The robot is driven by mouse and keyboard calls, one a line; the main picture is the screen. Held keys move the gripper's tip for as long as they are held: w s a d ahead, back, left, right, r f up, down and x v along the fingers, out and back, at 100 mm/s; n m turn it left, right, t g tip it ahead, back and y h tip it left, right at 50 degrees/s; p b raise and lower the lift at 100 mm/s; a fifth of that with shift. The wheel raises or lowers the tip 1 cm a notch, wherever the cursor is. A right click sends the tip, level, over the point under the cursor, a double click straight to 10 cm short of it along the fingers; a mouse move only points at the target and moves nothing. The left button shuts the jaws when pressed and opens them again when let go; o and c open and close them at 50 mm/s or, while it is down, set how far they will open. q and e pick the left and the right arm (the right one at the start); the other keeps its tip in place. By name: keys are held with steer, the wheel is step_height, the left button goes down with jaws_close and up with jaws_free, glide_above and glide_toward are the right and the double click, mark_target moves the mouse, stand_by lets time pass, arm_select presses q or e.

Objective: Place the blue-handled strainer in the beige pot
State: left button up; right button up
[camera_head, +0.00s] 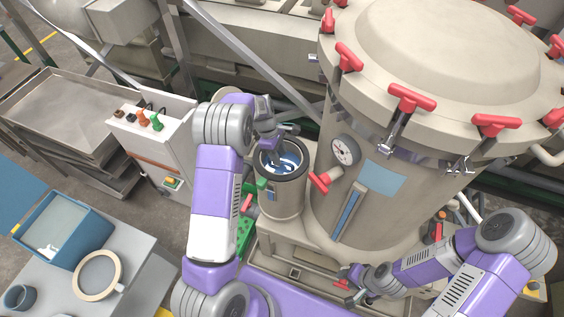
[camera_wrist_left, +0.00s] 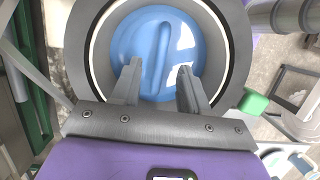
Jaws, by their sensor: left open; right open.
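The beige pot (camera_head: 281,200) is a small upright cylinder with a dark rim, beside the large tank. A blue round piece with a raised bar handle (camera_wrist_left: 155,55) sits inside the rim. It also shows in the pot's mouth in the head view (camera_head: 287,163). I take it for the blue-handled strainer, but its mesh is hidden. My left gripper (camera_head: 270,146) is over the pot's mouth. In the left wrist view the left gripper (camera_wrist_left: 158,82) is open, its fingers on either side of the bar's near end, holding nothing. My right gripper (camera_head: 347,284) is low by the tank's base, open.
The large beige tank (camera_head: 398,195) with red clamp handles stands right of the pot. A white control box (camera_head: 152,140) stands to the left. A grey table (camera_head: 140,262) at lower left bears a blue bin (camera_head: 82,228), a pale round-rimmed item (camera_head: 98,262) and a dark cup (camera_head: 18,298).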

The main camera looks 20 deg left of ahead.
arm_select(q)
steer(key=v, duration=0.6)
steer(key=shift+r, duration=0.1)
